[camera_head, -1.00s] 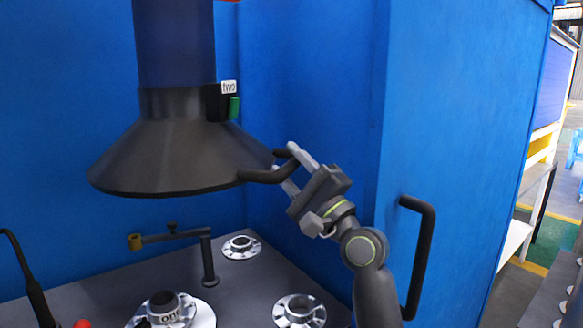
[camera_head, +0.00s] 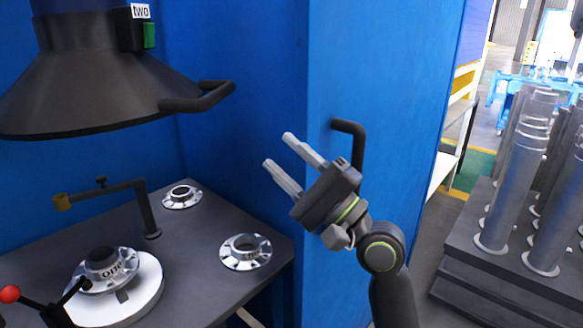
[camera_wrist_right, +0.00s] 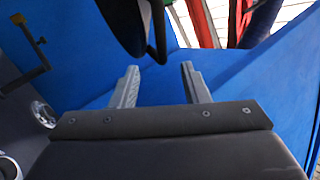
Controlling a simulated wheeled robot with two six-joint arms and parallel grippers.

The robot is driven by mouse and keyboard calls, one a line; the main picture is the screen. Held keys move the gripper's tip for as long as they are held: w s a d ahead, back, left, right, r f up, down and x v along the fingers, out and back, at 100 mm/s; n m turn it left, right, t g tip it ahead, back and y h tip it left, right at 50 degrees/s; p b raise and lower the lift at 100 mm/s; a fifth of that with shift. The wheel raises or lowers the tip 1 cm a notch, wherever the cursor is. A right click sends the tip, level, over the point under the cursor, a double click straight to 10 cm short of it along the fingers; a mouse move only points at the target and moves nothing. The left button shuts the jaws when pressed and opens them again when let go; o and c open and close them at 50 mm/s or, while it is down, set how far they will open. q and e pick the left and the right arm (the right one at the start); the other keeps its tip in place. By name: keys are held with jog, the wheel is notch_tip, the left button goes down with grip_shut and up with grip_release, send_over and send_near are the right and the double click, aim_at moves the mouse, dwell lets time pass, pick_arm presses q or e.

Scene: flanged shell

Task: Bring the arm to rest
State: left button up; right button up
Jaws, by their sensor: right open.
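My right gripper (camera_head: 279,160) is open and empty in the head view. It stands in front of the blue cabinet's side edge, to the right of and below the hood's handle (camera_head: 200,98), and apart from it. In the right wrist view its two fingers (camera_wrist_right: 160,85) are spread with nothing between them. The dark conical hood (camera_head: 80,90) hangs at the upper left, with a tag reading "two" (camera_head: 141,11). The hood handle also shows beyond the fingers in the wrist view (camera_wrist_right: 158,30). My left gripper is not in view.
Flanged rings (camera_head: 246,252) (camera_head: 182,196) lie on the dark table (camera_head: 200,235). A part marked "one" (camera_head: 105,262) sits on a white disc. A jointed post (camera_head: 147,208) stands behind. A dark handle (camera_head: 357,140) juts from the blue wall (camera_head: 400,110). Metal cylinders (camera_head: 515,180) stand at right.

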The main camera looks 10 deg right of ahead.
jog(key=shift+s+d+f, duration=0.2)
jog(key=shift+s, duration=0.05)
